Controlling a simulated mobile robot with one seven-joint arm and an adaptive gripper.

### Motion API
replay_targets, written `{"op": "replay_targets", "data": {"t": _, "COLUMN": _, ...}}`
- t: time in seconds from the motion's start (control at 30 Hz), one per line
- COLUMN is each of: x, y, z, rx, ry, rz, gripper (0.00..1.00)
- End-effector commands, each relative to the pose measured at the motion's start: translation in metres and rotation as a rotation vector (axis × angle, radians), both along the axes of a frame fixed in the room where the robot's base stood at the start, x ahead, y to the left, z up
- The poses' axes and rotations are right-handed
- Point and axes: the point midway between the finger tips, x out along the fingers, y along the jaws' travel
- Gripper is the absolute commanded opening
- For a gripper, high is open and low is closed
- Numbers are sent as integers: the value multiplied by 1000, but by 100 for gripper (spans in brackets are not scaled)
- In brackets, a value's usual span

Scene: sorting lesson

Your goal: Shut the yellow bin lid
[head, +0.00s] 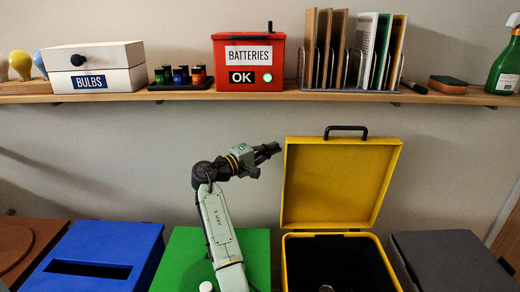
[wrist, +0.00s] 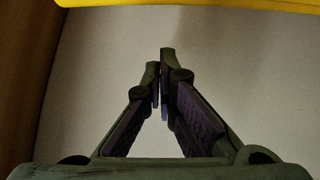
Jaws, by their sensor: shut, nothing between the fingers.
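The yellow bin (head: 287,262) stands right of centre in the head view with its lid (head: 336,185) raised upright at the back. A black handle (head: 346,130) sits on the lid's top edge. The bin's dark inside shows, with a partly seen object at its front edge. My gripper (head: 276,149) is shut and empty, just left of the lid's upper left corner; I cannot tell the gap in depth. In the wrist view my shut fingers (wrist: 162,95) meet in front of a plain grey surface, and a yellow strip (wrist: 240,4), likely the lid, crosses the top.
A green bin lid (head: 255,250) lies left of the yellow bin, a blue bin (head: 105,245) further left, a dark grey bin (head: 450,262) right. Above, a wooden shelf (head: 220,95) carries a red batteries box (head: 248,60), a bulbs box (head: 97,68) and upright folders.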

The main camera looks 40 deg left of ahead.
Motion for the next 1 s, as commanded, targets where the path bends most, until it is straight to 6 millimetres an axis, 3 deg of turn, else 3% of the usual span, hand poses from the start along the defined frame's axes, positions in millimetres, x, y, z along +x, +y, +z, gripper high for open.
{"op": "replay_targets", "data": {"t": 0.1, "x": 14, "y": -7, "z": 3, "rx": 0, "ry": 0, "rz": 1, "gripper": 0}}
{"op": "replay_targets", "data": {"t": 0.43, "x": -15, "y": -24, "z": -2, "rx": 2, "ry": 0, "rz": 2, "gripper": 0}}
{"op": "replay_targets", "data": {"t": 1.0, "x": -20, "y": -28, "z": -4, "rx": 6, "ry": -8, "rz": 1, "gripper": 0}}
